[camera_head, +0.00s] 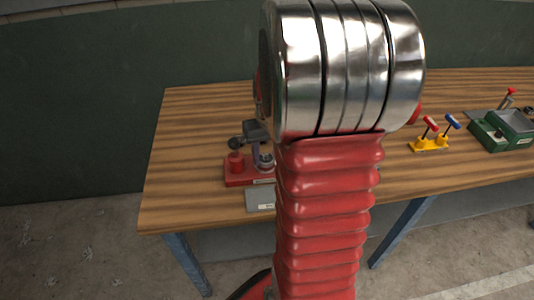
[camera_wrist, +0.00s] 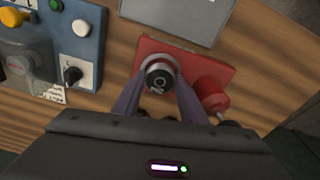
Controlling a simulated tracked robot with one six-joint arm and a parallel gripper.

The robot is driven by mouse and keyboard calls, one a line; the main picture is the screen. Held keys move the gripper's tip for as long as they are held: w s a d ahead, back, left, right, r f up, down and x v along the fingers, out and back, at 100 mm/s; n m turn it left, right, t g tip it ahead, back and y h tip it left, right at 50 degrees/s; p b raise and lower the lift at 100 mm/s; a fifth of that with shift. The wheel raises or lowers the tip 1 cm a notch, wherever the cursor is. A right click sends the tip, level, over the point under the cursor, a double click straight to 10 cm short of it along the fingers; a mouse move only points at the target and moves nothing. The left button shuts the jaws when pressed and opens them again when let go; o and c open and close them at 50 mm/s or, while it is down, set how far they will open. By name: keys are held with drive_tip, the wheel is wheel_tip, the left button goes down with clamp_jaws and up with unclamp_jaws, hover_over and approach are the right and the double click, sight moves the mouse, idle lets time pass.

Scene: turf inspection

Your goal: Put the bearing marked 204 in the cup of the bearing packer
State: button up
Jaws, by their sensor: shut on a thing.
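The bearing packer has a flat red base (camera_head: 243,174) near the front left of the bench. In the wrist view its red base (camera_wrist: 150,47) lies under my gripper, with a red cylinder (camera_wrist: 212,95) to the right. My gripper (camera_wrist: 160,84) has its purple fingers on both sides of a round metal bearing (camera_wrist: 160,68) and is shut on it. The bearing is over the packer's base, in line with a dark round centre. I cannot read its marking or tell whether it touches the cup, which is mostly hidden. In the head view my gripper (camera_head: 259,148) is at the packer.
A grey plate (camera_wrist: 170,14) lies beside the packer, also seen in the head view (camera_head: 260,199). A blue panel (camera_wrist: 82,40) with buttons is left in the wrist view. A yellow stand (camera_head: 430,145) and green box (camera_head: 500,132) are right. The bench's left end (camera_head: 185,150) is clear.

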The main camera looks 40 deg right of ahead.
drive_tip(key=shift+f, duration=0.55)
drive_tip(key=o, duration=1.3)
drive_tip(key=shift+r, duration=0.55)
drive_tip(key=r, duration=0.4)
drive_tip(key=s+r, duration=0.1)
drive_tip(key=r, duration=0.7)
drive_tip(key=shift+s+a, duration=0.15)
drive_tip(key=shift+a, duration=0.15)
